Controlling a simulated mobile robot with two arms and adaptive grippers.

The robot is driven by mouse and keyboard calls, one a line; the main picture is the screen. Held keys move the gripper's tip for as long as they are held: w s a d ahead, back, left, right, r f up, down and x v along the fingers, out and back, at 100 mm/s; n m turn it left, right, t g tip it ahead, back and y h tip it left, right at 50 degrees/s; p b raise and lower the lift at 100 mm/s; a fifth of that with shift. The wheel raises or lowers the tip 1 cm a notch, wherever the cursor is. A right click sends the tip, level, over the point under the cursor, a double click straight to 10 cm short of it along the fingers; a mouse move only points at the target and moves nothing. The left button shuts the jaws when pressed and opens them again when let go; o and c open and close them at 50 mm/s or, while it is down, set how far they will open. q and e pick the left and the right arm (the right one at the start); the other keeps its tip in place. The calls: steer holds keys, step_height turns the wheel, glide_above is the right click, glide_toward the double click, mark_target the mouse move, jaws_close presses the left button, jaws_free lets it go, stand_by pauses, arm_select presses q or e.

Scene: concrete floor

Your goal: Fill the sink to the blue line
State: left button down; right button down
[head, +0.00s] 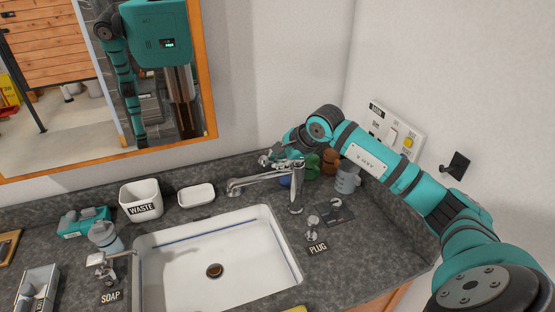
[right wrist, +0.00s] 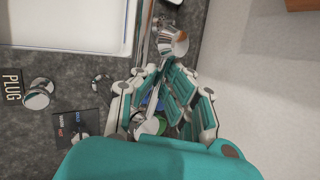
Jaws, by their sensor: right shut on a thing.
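The white sink (head: 190,271) is empty, with a blue line along its inner wall and a dark drain (head: 214,270). The chrome tap (head: 262,182) reaches over its back right, with no water visible. My right gripper (head: 280,156) is behind the tap, partly hidden. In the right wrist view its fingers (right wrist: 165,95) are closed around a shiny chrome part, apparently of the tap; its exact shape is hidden. A chrome plug knob (head: 313,228) stands beside the PLUG label. Another knob (head: 335,203) is on a dark blue-and-red marked plate. My left gripper is not in view.
A grey mug (head: 347,178) and green and brown items crowd the right back corner under my arm. A WASTE bin (head: 141,201), a white dish (head: 196,196) and a soap dispenser (head: 104,238) stand left. A mirror (head: 205,75) and switch panel (head: 397,132) are on the walls.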

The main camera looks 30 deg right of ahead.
steer(key=shift+a, duration=0.2)
steer(key=shift+d+b, duration=0.1)
steer(key=shift+b, duration=0.35)
steer(key=r+y+b, duration=0.1)
steer(key=y+b, duration=0.1)
steer(key=b, duration=0.2)
steer(key=d+r+m+t+y+b, duration=0.1)
steer(key=b, duration=0.3)
steer(key=shift+s+d+r+y, duration=0.1)
steer(key=shift+d+r+y, duration=0.1)
steer(key=shift+y, duration=0.2)
steer(key=shift+s+d+r+m+t+y+b, duration=0.1)
steer(key=shift+d+r+m+t+y+b, duration=0.2)
steer(key=shift+r+m+t+y+b, duration=0.45)
steer(key=shift+n+g+b, duration=0.25)
steer(key=shift+b, duration=0.05)
steer(key=shift+d, duration=0.1)
steer(key=c, duration=1.5)
jaws_free()
steer(key=shift+o, duration=0.5)
steer(key=shift+s+a, duration=0.1)
steer(key=shift+a, duration=0.15)
